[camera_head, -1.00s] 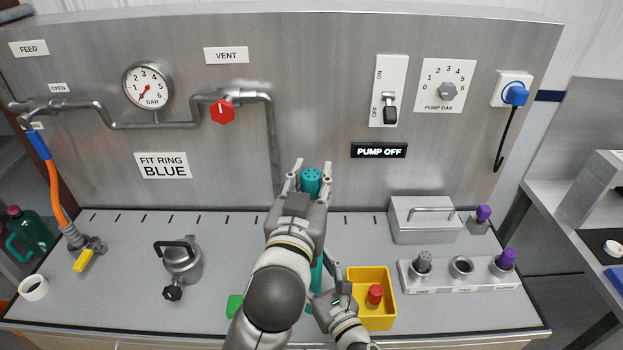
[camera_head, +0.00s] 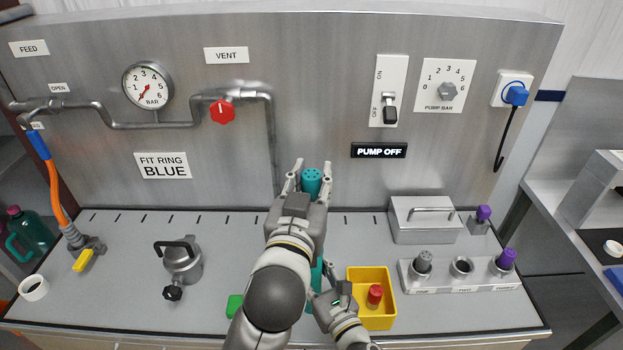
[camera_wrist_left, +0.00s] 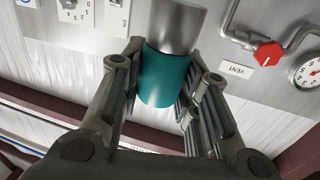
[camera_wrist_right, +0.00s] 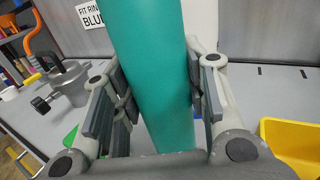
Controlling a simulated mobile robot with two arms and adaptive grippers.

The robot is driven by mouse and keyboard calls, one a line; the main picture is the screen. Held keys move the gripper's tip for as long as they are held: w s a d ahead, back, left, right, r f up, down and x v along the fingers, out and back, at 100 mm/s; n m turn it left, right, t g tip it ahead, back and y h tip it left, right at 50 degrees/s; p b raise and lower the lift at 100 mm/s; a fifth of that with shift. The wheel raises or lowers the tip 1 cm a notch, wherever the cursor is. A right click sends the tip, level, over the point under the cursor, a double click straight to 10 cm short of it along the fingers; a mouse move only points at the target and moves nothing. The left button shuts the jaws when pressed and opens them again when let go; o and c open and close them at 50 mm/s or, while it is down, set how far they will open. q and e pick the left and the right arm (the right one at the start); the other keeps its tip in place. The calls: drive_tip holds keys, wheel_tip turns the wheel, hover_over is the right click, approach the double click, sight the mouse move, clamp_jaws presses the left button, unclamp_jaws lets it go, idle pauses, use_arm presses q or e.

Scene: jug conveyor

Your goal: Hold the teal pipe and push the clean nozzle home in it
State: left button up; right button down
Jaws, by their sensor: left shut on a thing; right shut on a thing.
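My left gripper (camera_head: 312,168) is shut on a teal nozzle (camera_head: 311,184) with small holes in its upper end, held upright in front of the steel panel. The left wrist view shows the nozzle's teal band (camera_wrist_left: 163,78) between the fingers, adjoining a grey metal part (camera_wrist_left: 177,25). The teal pipe (camera_head: 316,275) stands below, partly hidden by my left arm. My right gripper (camera_head: 325,299) is shut on the pipe; the right wrist view shows the pipe (camera_wrist_right: 158,85) between its fingers. The joint between nozzle and pipe is hidden, so I cannot tell how deep the nozzle sits.
A yellow bin (camera_head: 384,318) with a red-topped part (camera_head: 375,295) stands right of my right gripper. A rack (camera_head: 465,283) with grey and purple parts and a steel box (camera_head: 424,222) are farther right. A lidded pot (camera_head: 182,265) stands left. A green thing (camera_head: 235,305) lies beside my left arm.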

use_arm(q)
drive_tip(key=shift+s, duration=0.1)
use_arm(e)
drive_tip(key=shift+f, duration=0.1)
idle(0.6)
use_arm(q)
drive_tip(key=shift+f, duration=2.8)
use_arm(e)
drive_tip(key=shift+s+f, duration=0.1)
drive_tip(key=shift+f, duration=0.05)
drive_tip(key=shift+f, duration=0.15)
use_arm(q)
drive_tip(key=shift+f, duration=2.6)
drive_tip(key=o, duration=1.2)
drive_tip(key=shift+c, duration=0.2)
use_arm(e)
drive_tip(key=shift+s, duration=0.1)
use_arm(q)
drive_tip(key=s+a, duration=0.1)
drive_tip(key=s, duration=0.6)
drive_tip(key=shift+s+a, duration=0.2)
drive_tip(key=shift+s, duration=0.1)
